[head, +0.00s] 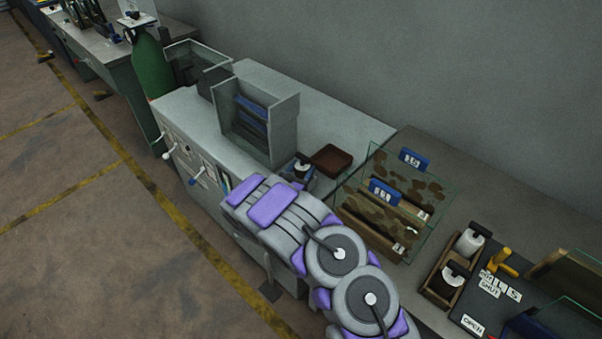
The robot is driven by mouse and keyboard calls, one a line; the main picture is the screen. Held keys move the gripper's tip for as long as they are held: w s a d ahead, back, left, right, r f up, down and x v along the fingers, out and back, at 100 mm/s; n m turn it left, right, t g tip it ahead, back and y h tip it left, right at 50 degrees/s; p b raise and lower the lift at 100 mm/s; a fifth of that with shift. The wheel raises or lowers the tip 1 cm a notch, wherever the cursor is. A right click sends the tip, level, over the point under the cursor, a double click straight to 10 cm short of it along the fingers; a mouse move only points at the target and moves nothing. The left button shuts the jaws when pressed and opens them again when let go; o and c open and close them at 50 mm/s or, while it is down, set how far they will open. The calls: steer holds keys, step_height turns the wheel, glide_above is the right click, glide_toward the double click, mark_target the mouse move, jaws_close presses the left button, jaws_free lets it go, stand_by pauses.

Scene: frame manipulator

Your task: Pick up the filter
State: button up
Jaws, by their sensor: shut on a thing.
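No part is labelled as the filter, and I cannot tell for sure which thing it is. A white cylinder with a black top (303,169) shows just beyond my arm, beside a brown tray on the grey bench; its lower part is hidden. Two similar white pieces with black tops, one upper (469,241) and one lower (454,273), stand in a wooden holder (430,292) at the right. My grey and purple arm reaches up from the bottom middle across the front of the bench.
A grey open box (285,106) with blue pieces stands on the bench. The brown tray (331,160) lies right of it. A glass-sided case (436,205) holds camouflage-patterned blocks. A dark panel (480,312) has a yellow handle (500,262). A green cylinder (148,65) stands at the back left.

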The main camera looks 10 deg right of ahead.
step_height(320, 180, up, 9)
steer(key=shift+w+r+p, duration=0.1)
steer(key=shift+p, duration=1)
steer(key=shift+a+r, duration=0.15)
steer(key=shift+r, duration=0.65)
steer(key=s+r+n+t+y, duration=0.1)
steer(key=s+r, duration=0.3)
steer(key=r, duration=0.5)
steer(key=s+r+n+t+y, duration=0.1)
steer(key=s+r+y, duration=0.3)
steer(key=r, duration=0.6)
steer(key=shift+s+n+t, duration=0.3)
steer(key=shift+s+n, duration=0.1)
steer(key=shift+n, duration=0.5)
steer(key=shift+w, duration=0.1)
glide_above(302, 157)
step_height(302, 157, down, 6)
steer(key=f, duration=0.1)
steer(key=w+d+f+m+g+h, duration=0.2)
steer(key=w+d+f+m+h, duration=0.3)
steer(key=d+f, duration=0.4)
step_height(302, 157, down, 9)
steer(key=w+d+n+b, duration=0.1)
steer(key=shift+d+r+b, duration=0.15)
steer(key=shift+r+b, duration=0.05)
steer(key=shift+b, duration=0.2)
